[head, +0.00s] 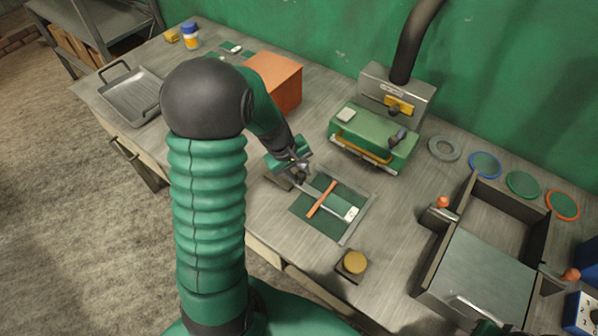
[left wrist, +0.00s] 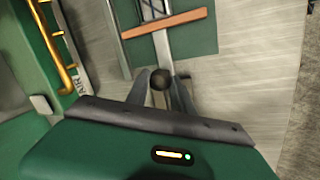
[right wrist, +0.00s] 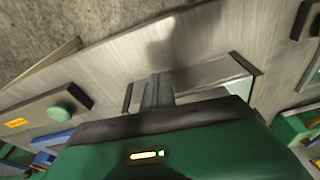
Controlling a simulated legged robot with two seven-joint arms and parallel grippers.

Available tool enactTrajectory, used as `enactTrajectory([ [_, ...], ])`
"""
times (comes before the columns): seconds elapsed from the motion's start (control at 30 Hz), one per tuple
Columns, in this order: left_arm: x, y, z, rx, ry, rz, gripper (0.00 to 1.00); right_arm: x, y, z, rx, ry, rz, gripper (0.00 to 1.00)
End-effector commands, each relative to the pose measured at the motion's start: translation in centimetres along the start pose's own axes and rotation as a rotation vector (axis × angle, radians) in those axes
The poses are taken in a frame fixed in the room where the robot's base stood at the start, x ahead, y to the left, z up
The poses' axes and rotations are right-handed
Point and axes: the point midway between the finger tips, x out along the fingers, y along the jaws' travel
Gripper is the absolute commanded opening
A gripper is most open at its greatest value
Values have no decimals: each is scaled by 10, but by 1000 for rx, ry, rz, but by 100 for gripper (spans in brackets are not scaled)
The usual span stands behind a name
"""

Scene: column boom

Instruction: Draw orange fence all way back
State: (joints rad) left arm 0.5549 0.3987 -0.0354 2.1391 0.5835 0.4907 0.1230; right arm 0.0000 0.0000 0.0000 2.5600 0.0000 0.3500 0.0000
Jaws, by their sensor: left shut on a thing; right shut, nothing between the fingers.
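The orange fence (head: 322,199) is a thin bar lying across a pale rail on a green board (head: 338,225). It also shows in the left wrist view (left wrist: 165,22), beyond the fingertips. My left gripper (head: 301,176) is at the rail's end nearest my arm. In the left wrist view its fingers (left wrist: 161,88) are shut on a dark round knob (left wrist: 160,78) in line with the rail. The fence is apart from the fingers. My right gripper (right wrist: 158,90) is shut and empty, over a grey metal surface in the right wrist view.
A green machine (head: 372,138) with a yellow handle stands behind the board. An orange block (head: 275,82) is at the back left. A yellow button (head: 355,262) is near the front edge. A grey open box (head: 432,256) with orange-knobbed levers stands at the right.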

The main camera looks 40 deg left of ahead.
Motion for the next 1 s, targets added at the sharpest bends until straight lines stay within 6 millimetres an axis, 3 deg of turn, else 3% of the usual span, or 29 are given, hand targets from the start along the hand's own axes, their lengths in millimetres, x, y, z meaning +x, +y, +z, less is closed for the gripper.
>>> enactTrajectory([
  [0.37,0,0,-2,0,3,1,0,0,0,0,0,0,0,0],
  [0.7,-9,-27,-59,-4,7,2,0,6,0,1,0,0,0,0],
  [1.0,-11,-33,-70,-2,10,0,0,6,0,1,0,0,0,0],
])
